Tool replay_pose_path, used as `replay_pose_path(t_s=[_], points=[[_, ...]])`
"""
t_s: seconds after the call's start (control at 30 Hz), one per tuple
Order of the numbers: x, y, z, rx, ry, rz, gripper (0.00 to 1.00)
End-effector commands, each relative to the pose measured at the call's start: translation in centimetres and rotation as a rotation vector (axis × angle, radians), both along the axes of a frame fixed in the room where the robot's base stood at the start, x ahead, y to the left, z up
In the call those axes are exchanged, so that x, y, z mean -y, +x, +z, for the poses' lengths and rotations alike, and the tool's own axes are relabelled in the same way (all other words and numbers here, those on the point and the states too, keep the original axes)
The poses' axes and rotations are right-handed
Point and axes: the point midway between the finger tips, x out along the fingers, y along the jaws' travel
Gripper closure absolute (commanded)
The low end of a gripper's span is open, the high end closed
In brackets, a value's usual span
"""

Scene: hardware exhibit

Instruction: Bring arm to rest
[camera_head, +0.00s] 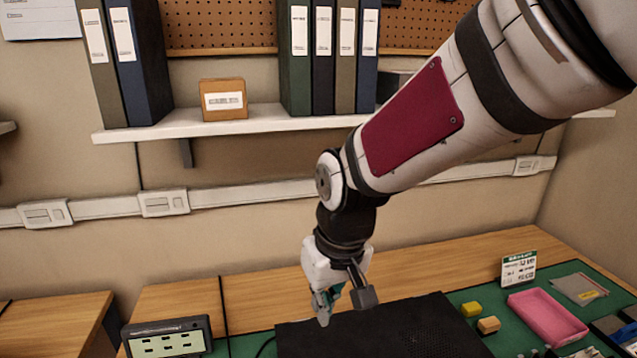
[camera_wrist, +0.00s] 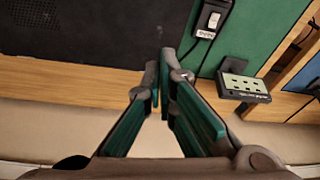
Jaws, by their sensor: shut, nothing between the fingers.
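My gripper (camera_head: 328,303) hangs from my arm over the back edge of the table, in the middle of the head view. Its fingers point down and sit above or just behind the black mat (camera_head: 400,335). In the wrist view the gripper (camera_wrist: 160,75) shows two green-padded fingers with their tips close together. It is shut and holds nothing. The mat also shows in the wrist view (camera_wrist: 80,45). My arm reaches in from the upper right.
A device with a display panel (camera_head: 167,337) stands on the left. A white shelf (camera_head: 250,124) with binders and a box runs behind my arm.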

Motion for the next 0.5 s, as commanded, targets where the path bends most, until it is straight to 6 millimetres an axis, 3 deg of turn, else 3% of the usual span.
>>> replay_pose_path(t_s=[0.03, 0.2, 0.5], points=[[1.8, -0.4, 1.7, 0.024, 0.012, -0.035, 1.0], [7.2, -2.8, 5.6, 0.086, 0.032, -0.139, 1.0], [14.9, -9.1, 9.8, 0.202, 0.032, -0.323, 1.0]])
